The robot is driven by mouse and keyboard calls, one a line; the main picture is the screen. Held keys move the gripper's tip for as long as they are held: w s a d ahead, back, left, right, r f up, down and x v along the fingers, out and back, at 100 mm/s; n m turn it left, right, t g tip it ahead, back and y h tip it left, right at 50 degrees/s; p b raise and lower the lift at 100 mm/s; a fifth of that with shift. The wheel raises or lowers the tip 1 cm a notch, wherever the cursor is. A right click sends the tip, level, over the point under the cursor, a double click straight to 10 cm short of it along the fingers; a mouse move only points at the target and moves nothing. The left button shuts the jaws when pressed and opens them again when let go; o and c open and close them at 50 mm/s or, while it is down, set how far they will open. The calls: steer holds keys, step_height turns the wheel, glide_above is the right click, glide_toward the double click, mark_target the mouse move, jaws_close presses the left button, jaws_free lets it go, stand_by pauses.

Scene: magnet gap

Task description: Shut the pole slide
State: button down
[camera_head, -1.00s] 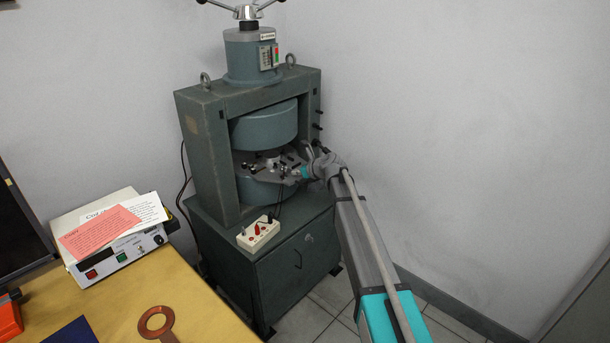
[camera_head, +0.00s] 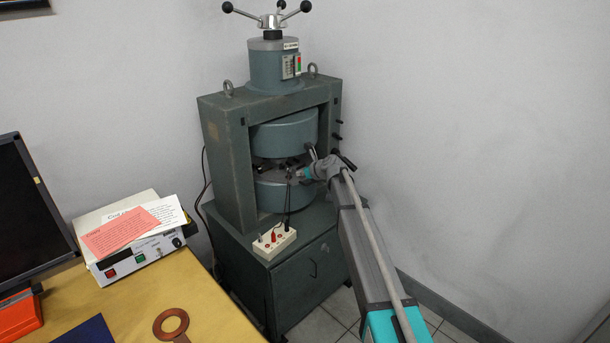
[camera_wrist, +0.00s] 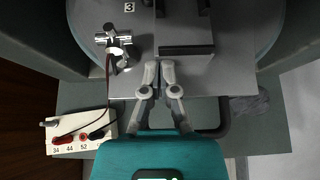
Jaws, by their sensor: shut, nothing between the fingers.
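The grey pole slide (camera_wrist: 232,75) shows in the wrist view as a flat plate lying between the round poles of the magnet. It carries a dark bar (camera_wrist: 186,50) and a metal clamp-like fitting (camera_wrist: 118,45). My gripper (camera_wrist: 159,66) is shut and empty, its fingertips over the front part of the plate near the left end of the bar. I cannot tell whether they touch it. In the head view my gripper (camera_head: 294,175) is at the gap of the green magnet frame (camera_head: 228,165), and the slide is mostly hidden in shadow there.
A white terminal box (camera_head: 274,242) with leads sits on the magnet's cabinet (camera_head: 300,285), left of my arm; it shows in the wrist view (camera_wrist: 80,132).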

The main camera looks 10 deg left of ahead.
steer(key=shift+s+d, duration=0.15)
steer(key=s+d, duration=0.2)
steer(key=shift+s+d, duration=0.15)
steer(key=shift+d, duration=0.25)
steer(key=p+v, duration=0.5)
steer(key=v, duration=0.5)
steer(key=s+d+f+n+g+h, duration=0.25)
steer(key=s+d+n, duration=0.6)
steer(key=s, duration=0.45)
steer(key=s+d+f+n+g+h, duration=0.2)
steer(key=s+d+f+n+h, duration=0.2)
steer(key=s+d+n, duration=0.7)
steer(key=s+d+f+n+g+h, duration=0.3)
steer(key=s+d+n, duration=0.25)
steer(key=s, duration=0.95)
step_height(320, 180, up, 19)
steer(key=p, duration=1.9)
steer(key=shift+a+n, duration=0.2)
steer(key=shift+n, duration=0.1)
